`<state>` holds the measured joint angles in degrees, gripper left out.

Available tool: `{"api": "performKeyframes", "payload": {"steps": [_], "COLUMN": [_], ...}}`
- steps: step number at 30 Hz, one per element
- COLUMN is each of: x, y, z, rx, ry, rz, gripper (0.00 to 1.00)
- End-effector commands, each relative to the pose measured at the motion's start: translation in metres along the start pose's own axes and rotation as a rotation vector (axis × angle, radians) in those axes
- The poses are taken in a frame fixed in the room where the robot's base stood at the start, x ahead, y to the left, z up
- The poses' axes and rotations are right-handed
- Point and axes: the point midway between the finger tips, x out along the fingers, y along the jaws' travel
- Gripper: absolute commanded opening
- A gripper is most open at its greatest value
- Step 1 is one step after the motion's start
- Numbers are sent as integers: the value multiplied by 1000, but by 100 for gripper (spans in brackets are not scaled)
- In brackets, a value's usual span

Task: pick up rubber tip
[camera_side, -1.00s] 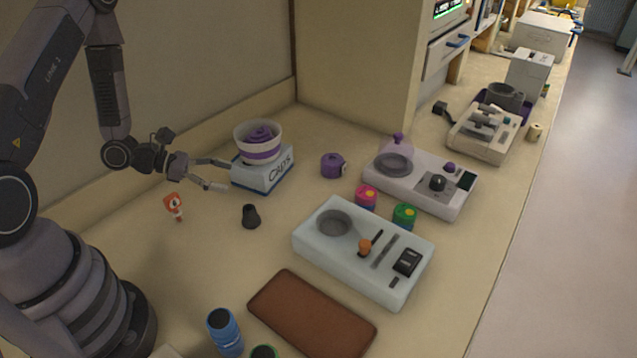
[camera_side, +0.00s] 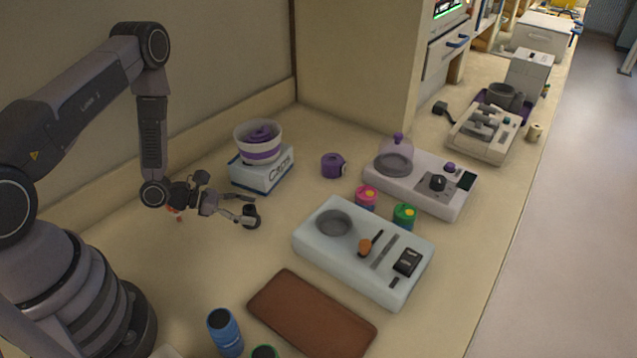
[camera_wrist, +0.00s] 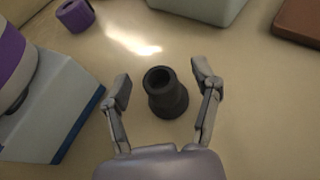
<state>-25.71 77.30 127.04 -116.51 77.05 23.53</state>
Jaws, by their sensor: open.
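The rubber tip is a small black hollow piece with a flared base, on the bench. In the wrist view the rubber tip (camera_wrist: 166,92) lies between the two open fingers of my gripper (camera_wrist: 164,88), with a gap on each side. In the side view my gripper (camera_side: 247,207) is low over the bench with its fingers around the rubber tip (camera_side: 251,216), which is partly hidden by a finger. I cannot tell the exact height of the fingers.
A white box marked Caps (camera_side: 262,172) with a purple-striped bowl (camera_side: 258,148) stands just behind my gripper. A purple tape roll (camera_side: 333,166) and a pale device (camera_side: 330,262) stand to the right. A brown pad (camera_side: 312,312) lies in front. An orange-red figure (camera_side: 172,209) is mostly hidden behind my arm.

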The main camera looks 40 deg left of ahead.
Motion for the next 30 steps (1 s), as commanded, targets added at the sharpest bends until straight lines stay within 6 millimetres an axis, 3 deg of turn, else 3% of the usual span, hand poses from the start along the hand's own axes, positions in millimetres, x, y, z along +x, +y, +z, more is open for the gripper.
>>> {"api": "performKeyframes", "payload": {"steps": [8,22,30], "x": [3,2,2], "y": [0,0,0], "z": [0,0,2], "rx": [-1,-1,0], "ry": [-1,-1,-1], "rz": [1,1,1], "gripper": [60,0,0]}}
